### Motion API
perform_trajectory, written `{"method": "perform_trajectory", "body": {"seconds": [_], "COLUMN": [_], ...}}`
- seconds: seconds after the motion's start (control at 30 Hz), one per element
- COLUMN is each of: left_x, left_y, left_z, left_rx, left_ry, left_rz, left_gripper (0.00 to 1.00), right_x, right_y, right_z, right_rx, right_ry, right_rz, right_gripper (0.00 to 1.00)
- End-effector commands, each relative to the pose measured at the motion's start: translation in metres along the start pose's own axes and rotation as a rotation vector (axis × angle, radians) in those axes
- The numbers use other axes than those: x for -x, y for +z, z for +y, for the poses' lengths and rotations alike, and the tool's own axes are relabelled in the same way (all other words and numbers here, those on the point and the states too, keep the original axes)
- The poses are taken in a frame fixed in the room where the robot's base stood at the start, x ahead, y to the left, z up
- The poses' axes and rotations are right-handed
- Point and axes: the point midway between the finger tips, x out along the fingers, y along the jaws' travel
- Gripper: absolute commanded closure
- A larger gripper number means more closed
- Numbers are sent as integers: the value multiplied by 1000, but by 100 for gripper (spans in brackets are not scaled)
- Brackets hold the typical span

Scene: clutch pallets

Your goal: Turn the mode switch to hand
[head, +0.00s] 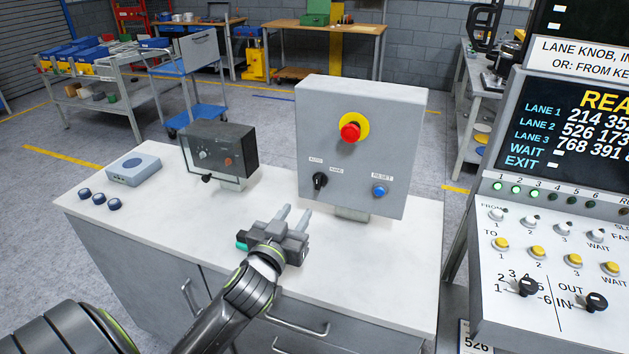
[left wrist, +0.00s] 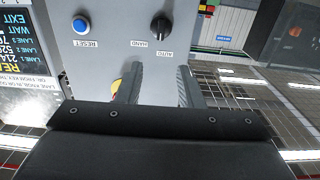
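The mode switch (head: 319,181) is a black knob low on the left of a grey control box (head: 310,120). AUTO is printed above it and HAND to its upper right. I cannot tell for sure which mark it points at. In the left wrist view the picture is upside down, and the black knob (left wrist: 160,25) shows near the top. My left gripper (head: 294,214) is in front of and below the switch, fingers apart and empty, not touching it. Its two fingers (left wrist: 159,88) also show in the left wrist view, partly hidden by the gripper body. My right gripper is not in view.
A blue reset button (head: 379,191) sits right of the switch, a red emergency button (head: 350,132) above. A dark instrument box (head: 225,150) stands to the left on the white bench (head: 180,225). A lane console (head: 560,220) stands on the right.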

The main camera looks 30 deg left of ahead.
Motion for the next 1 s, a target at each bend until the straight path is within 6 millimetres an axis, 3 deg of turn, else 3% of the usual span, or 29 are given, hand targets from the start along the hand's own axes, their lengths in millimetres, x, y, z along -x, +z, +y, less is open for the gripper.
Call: {"method": "perform_trajectory", "body": {"seconds": [0.3,0.6,1.0], "left_x": [-61,-107,-124], "left_y": [-2,-1,0], "left_z": [0,0,0], "left_rx": [-2,-2,-2], "left_ry": [-1,-1,0], "left_rz": [-1,-1,-1], "left_gripper": [66,66,66], "right_x": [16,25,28], "right_y": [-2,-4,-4], "right_z": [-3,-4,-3], "right_rx": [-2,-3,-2], "right_ry": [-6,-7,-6], "right_rz": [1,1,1], "right_gripper": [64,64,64]}}
